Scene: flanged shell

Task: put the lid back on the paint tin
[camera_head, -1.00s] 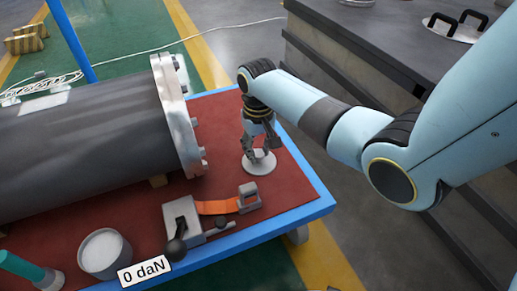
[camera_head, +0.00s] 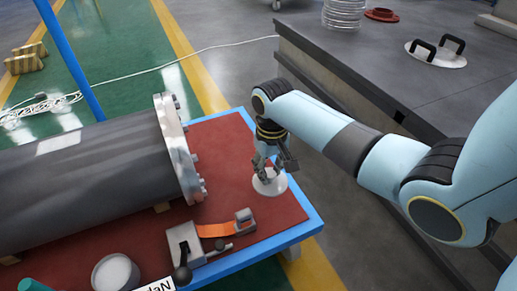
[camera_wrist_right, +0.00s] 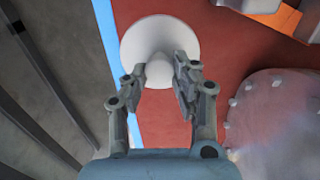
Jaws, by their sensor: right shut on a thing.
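The lid (camera_head: 268,184) is a white disc with a small central knob, over the red table top near its right edge. My right gripper (camera_head: 268,173) points down at it. In the right wrist view the lid (camera_wrist_right: 143,45) sits between the fingertips (camera_wrist_right: 158,78), which are shut on its knob. I cannot tell how far the lid is above the table. The paint tin (camera_head: 115,272), a grey cylinder with a pale top, stands at the lower left, cut by the frame's bottom edge. My left gripper is not in view.
A big dark flanged shell (camera_head: 90,185) lies along the table's left. A clamp with an orange strap (camera_head: 213,230) stands between lid and tin. A teal object (camera_head: 36,285) shows at the bottom left. A grey bench (camera_head: 400,110) stands at right.

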